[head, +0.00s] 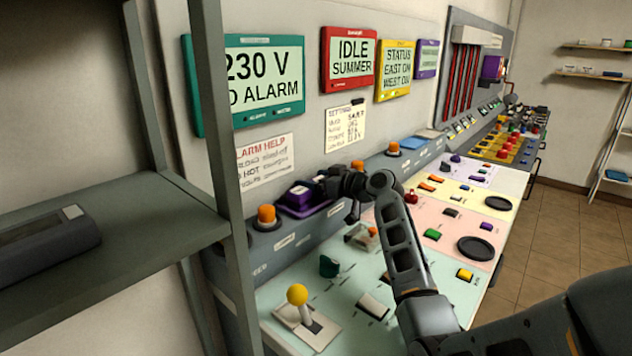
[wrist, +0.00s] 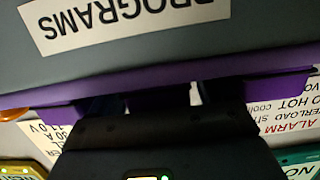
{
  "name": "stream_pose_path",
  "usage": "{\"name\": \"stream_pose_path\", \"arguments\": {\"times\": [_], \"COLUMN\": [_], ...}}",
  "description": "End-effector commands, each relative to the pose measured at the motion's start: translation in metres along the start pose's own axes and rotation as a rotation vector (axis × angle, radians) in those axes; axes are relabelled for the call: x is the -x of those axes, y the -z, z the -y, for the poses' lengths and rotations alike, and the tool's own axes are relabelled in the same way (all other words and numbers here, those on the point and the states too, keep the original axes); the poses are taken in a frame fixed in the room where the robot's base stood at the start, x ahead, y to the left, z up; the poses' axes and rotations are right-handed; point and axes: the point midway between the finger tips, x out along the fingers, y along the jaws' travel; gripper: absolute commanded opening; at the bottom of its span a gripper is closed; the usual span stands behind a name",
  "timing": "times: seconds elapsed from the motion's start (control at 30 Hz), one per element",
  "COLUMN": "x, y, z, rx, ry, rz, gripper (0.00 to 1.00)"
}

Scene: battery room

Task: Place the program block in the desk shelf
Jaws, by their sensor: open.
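The purple program block (head: 300,192), with a pale label on top, sits in a purple tray (head: 318,209) on the raised shelf (head: 335,212) along the back of the desk. My gripper (head: 324,184) is open, right beside the block at the tray. In the wrist view my gripper (wrist: 150,100) reaches over the purple tray edge (wrist: 40,98), and the shelf face bears an upside-down PROGRAMS label (wrist: 125,20). The gripper hides most of what lies between its fingers, so I cannot tell whether it touches the block.
An orange knob (head: 266,214) stands left of the tray on the shelf. A yellow-topped lever (head: 297,296) rises from the green desk panel. A grey rack (head: 130,235) with a post stands close at the left. Wall displays hang above the tray.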

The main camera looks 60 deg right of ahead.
Motion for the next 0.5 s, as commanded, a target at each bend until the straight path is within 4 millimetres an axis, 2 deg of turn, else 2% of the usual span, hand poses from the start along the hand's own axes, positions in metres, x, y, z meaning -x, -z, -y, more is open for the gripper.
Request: {"name": "stream_pose_path", "arguments": {"times": [0.3, 0.37, 0.5], "x": [0.001, 0.008, 0.033], "y": [0.005, 0.003, 0.004], "z": [0.0, -0.001, 0.0], "rx": [0.0, -0.001, 0.0], "ry": [0.0, -0.001, -0.002], "rz": [0.0, 0.0, 0.001], "gripper": [0.8, 0.8, 0.8]}}
